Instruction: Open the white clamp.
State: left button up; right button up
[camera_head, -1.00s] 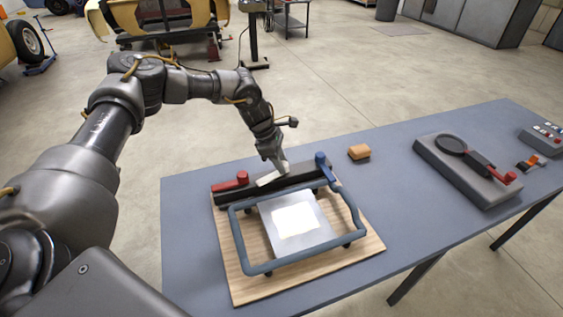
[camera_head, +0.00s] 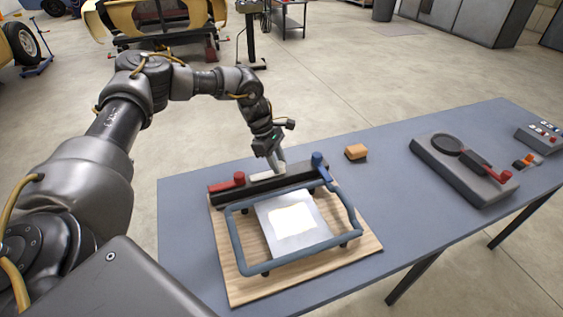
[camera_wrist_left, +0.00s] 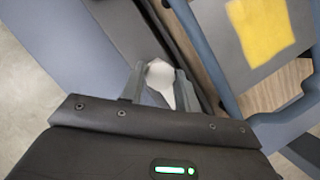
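The white clamp (camera_head: 262,176) is a pale bar on the dark rail at the back of the wooden board, between a red clamp (camera_head: 228,183) and a blue clamp (camera_head: 320,166). It lies roughly along the rail. My left gripper (camera_head: 280,168) points down at its right end. In the left wrist view the rounded white knob of the clamp (camera_wrist_left: 160,76) sits between the two fingers (camera_wrist_left: 160,88), which press close on both sides of it. The fingers hide part of the knob. My right gripper is not in view.
A blue-grey tube frame (camera_head: 252,268) around a pale plate stands on the wooden board (camera_head: 243,287). An orange block (camera_head: 356,152) lies right of the rail. A grey device with a black disc (camera_head: 463,171) and a button box (camera_head: 541,139) are farther right. The table (camera_head: 390,190) between is clear.

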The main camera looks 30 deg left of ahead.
pick_arm(q)
jog(key=o, duration=0.5)
jog(key=shift+s, duration=0.1)
jog(key=shift+c, duration=0.2)
jog(key=shift+a+r, duration=0.2)
jog(key=shift+r, duration=0.3)
jog(key=b+v, duration=0.2)
jog(key=v, duration=0.7)
jog(key=shift+a+r, duration=0.15)
jog(key=shift+r, duration=0.2)
